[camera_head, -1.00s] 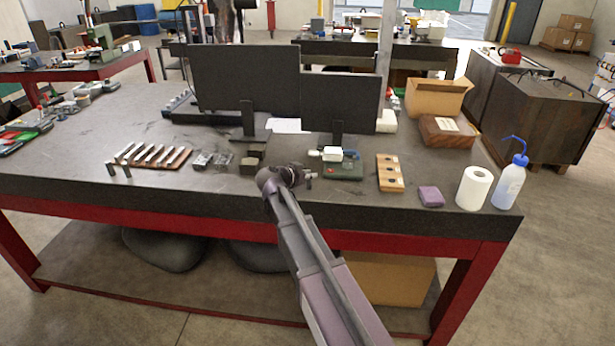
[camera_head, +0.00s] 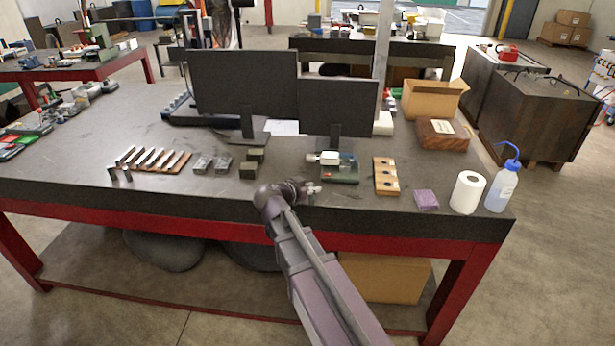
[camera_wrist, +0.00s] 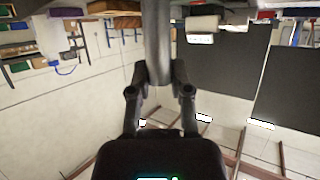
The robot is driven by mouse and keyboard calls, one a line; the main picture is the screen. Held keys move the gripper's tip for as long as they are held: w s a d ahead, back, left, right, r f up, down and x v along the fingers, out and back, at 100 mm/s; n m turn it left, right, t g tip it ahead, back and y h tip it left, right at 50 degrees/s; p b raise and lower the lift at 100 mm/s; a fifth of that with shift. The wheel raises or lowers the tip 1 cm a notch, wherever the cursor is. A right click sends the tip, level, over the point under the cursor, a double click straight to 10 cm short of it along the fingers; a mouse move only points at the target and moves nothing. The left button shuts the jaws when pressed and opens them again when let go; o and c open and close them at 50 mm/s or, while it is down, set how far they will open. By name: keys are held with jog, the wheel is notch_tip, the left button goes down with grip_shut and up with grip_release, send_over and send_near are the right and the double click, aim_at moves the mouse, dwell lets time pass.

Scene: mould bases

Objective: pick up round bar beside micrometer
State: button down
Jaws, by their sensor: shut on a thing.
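My gripper (camera_wrist: 159,80) is shut on a grey round bar (camera_wrist: 158,38) in the wrist view. The bar lies between both fingers and runs out past the top of that picture, so its far end is cut off. In the head view my gripper (camera_head: 312,189) is small, over the front part of the table, just in front of the micrometer. The micrometer (camera_head: 329,158) looks like a pale and teal piece on a dark green block. The bar cannot be made out clearly in the head view.
Two dark monitors (camera_head: 243,82) stand behind on the workbench (camera_head: 80,183). Metal blocks (camera_head: 248,170) lie to the left and a wooden holder (camera_head: 386,176) to the right. A purple block (camera_head: 426,199), paper roll (camera_head: 467,192) and wash bottle (camera_head: 503,185) stand at the right.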

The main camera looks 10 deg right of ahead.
jog(key=s, duration=0.5)
jog(key=shift+s+a+r, duration=0.15)
jog(key=shift+s+r, duration=0.15)
